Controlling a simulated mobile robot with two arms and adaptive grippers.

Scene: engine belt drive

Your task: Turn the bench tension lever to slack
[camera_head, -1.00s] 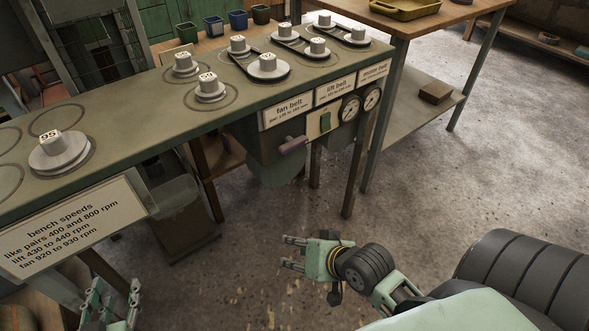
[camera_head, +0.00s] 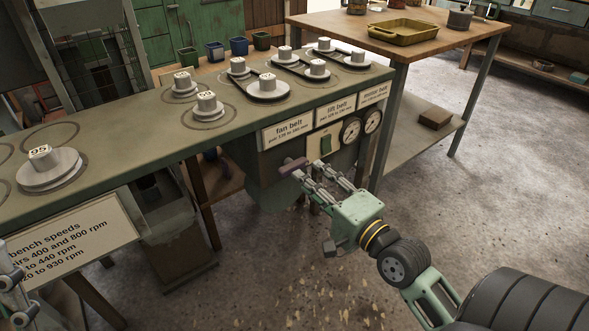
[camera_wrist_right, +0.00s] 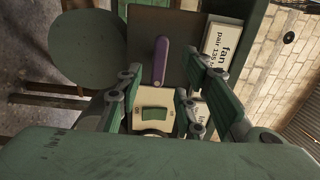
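The bench tension lever (camera_head: 293,166) is a short purple handle on the front of the green bench (camera_head: 130,130), below the fan belt label. In the right wrist view the lever (camera_wrist_right: 160,62) stands lengthwise in the picture, between the fingers as seen there. My right gripper (camera_head: 309,172) is open, with its fingertips close to the lever's right end; I cannot tell whether they touch it. In the wrist view the right gripper (camera_wrist_right: 163,68) has nothing clasped. My left gripper (camera_head: 14,285) is cut off at the left edge, so its opening is unclear.
A green switch (camera_head: 326,145) and two gauges (camera_head: 351,130) sit right of the lever. Belts and pulleys (camera_head: 268,86) stand on the bench top. A wooden table (camera_head: 440,45) with a yellow tray (camera_head: 403,31) stands behind at right. The floor in front is clear.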

